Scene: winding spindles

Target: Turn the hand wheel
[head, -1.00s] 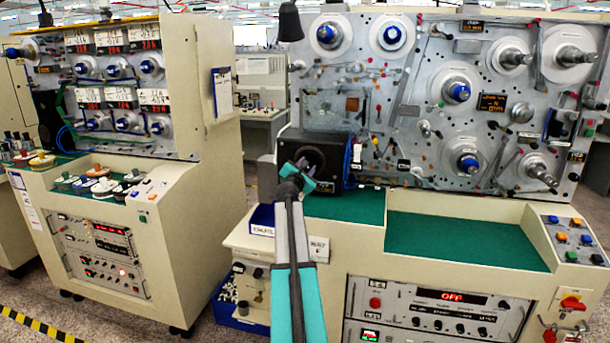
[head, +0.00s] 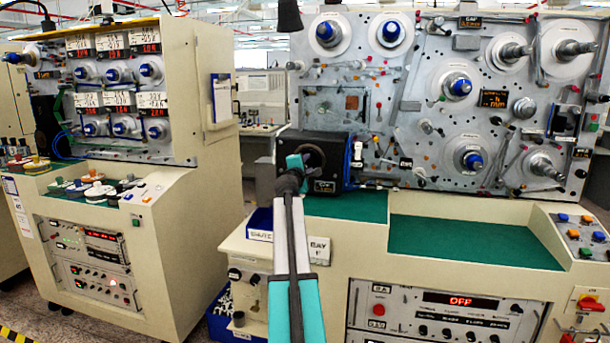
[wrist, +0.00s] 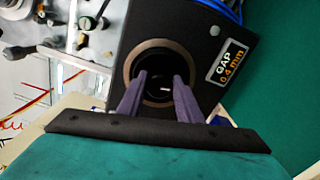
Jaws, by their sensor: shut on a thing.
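A black box (head: 342,150) stands on the left of the right machine's green ledge, with a brown ring (wrist: 160,43) on its front face. The hand wheel (wrist: 158,90) appears to be the dark round part inside this ring; its outline is hard to make out. My gripper (head: 306,163) is at the box front. In the wrist view, its two purple-grey fingers (wrist: 160,77) reach into the ring, one on each side of the dark part, shut on it. In the head view my gripper hides part of the ring. A label (wrist: 227,65) beside it reads GAP 0.4 mm.
The panel (head: 440,100) with spindles and reels rises behind and right of the box. Blue cables (wrist: 222,10) run along the box's side. The green ledge (head: 470,240) to the right is clear. A second machine (head: 120,220) stands at left.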

